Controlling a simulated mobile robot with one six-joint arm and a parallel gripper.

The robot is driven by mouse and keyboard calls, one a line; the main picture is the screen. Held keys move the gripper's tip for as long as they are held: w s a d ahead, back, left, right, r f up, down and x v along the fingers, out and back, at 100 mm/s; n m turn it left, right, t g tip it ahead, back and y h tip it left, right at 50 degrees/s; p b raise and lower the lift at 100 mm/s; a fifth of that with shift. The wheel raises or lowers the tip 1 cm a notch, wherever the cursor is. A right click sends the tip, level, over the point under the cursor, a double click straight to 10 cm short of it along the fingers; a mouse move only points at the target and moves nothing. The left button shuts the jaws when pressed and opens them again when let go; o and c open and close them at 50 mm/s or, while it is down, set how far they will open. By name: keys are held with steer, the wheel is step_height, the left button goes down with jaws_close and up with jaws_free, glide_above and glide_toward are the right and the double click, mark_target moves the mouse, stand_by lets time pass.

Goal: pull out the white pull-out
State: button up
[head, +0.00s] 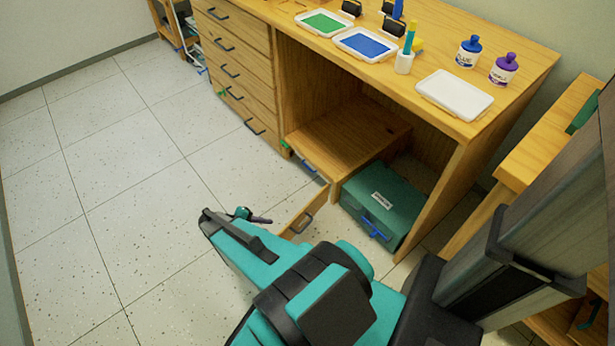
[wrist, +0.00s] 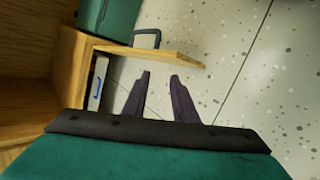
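The white pull-out (head: 314,171) sits low under the desk's shelf, showing only a narrow pale front with a blue handle. It also shows in the wrist view (wrist: 96,84), at the left, inside a wooden opening. A wooden door (head: 318,210) with a grey handle stands swung open beside it; the door also shows in the wrist view (wrist: 165,53). My gripper (head: 240,214) is over the floor in front of the desk. In the wrist view its fingers (wrist: 160,75) are apart with bare floor between them, short of the door and to the right of the pull-out.
A green case (head: 385,203) with a blue handle stands on the floor under the desk, right of the open door. A stack of wooden drawers (head: 238,65) is to the left. Paint trays and bottles stand on the desktop (head: 420,72). The floor (head: 120,190) at left is clear.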

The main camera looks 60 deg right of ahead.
steer(key=w+d+f+h+b, duration=0.2)
steer(key=d+b, duration=0.2)
steer(key=d, duration=0.5)
steer(key=w+d+f+m+h+b, duration=0.1)
steer(key=w+d+f+h+b, duration=0.1)
steer(key=d, duration=0.6)
steer(key=w+d+f+h+b, duration=0.2)
steer(key=w+d+h+b, duration=0.1)
steer(key=d, duration=0.6)
steer(key=w+b, duration=0.1)
steer(key=b, duration=0.1)
steer(key=shift+d+f+b, duration=0.3)
steer(key=shift+d+f, duration=0.1)
steer(key=b+x, duration=0.3)
steer(key=x, duration=1)
steer(key=shift+d, duration=0.3)
steer(key=shift+f, duration=0.1)
jaws_close()
